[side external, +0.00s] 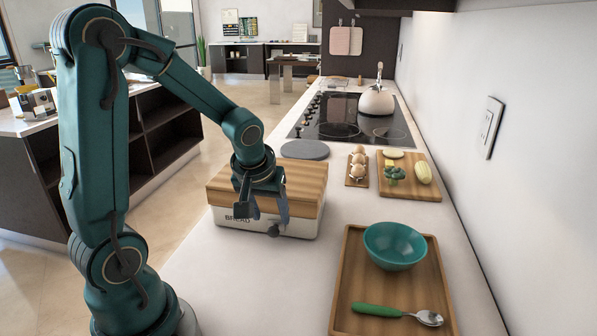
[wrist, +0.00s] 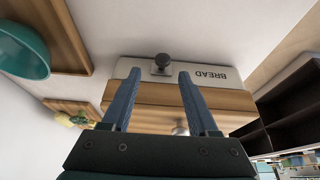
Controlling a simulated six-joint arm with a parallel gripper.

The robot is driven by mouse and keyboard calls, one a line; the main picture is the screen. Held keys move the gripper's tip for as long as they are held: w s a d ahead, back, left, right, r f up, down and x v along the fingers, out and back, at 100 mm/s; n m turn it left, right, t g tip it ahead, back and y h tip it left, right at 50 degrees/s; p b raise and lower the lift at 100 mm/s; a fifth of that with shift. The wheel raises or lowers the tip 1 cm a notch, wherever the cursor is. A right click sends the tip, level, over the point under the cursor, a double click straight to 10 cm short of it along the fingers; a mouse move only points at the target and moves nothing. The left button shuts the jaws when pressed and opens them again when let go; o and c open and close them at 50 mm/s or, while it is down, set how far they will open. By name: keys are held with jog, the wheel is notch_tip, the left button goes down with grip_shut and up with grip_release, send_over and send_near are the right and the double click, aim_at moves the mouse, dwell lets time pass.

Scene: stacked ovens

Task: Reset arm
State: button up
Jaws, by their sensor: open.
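My arm is teal, and my gripper (side external: 258,218) is open and empty in front of the bread box (side external: 300,222) in the side view. In the wrist view the two blue fingers of my gripper (wrist: 157,85) stand apart, with the bread box (wrist: 215,72) beyond them. The box is white with a wooden lid (side external: 308,180), the word BREAD and a dark knob (wrist: 162,62) on its front. The knob shows between and beyond the fingertips. I cannot tell from these views how far the fingers are from the box. My gripper hides part of the box front in the side view.
A wooden tray (side external: 345,290) with a teal bowl (side external: 395,245) and a green-handled spoon (side external: 395,312) lies at right. Eggs (side external: 358,165), a cutting board (side external: 425,190) with vegetables, and a kettle (side external: 376,100) on the cooktop (side external: 335,118) stand behind. The counter's front left is clear.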

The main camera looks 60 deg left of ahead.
jog(key=d+r+m+t, duration=0.2)
jog(key=d+r, duration=0.2)
jog(key=r, duration=0.2)
jog(key=s+d+r+m+h, duration=0.2)
jog(key=s+d+m, duration=0.4)
jog(key=s+d, duration=0.3)
jog(key=shift+s+d+m+h, duration=0.15)
jog(key=shift+s+m+h, duration=0.25)
jog(key=shift+s+h, duration=0.2)
jog(key=shift+w, duration=0.1)
dwell(1.2)
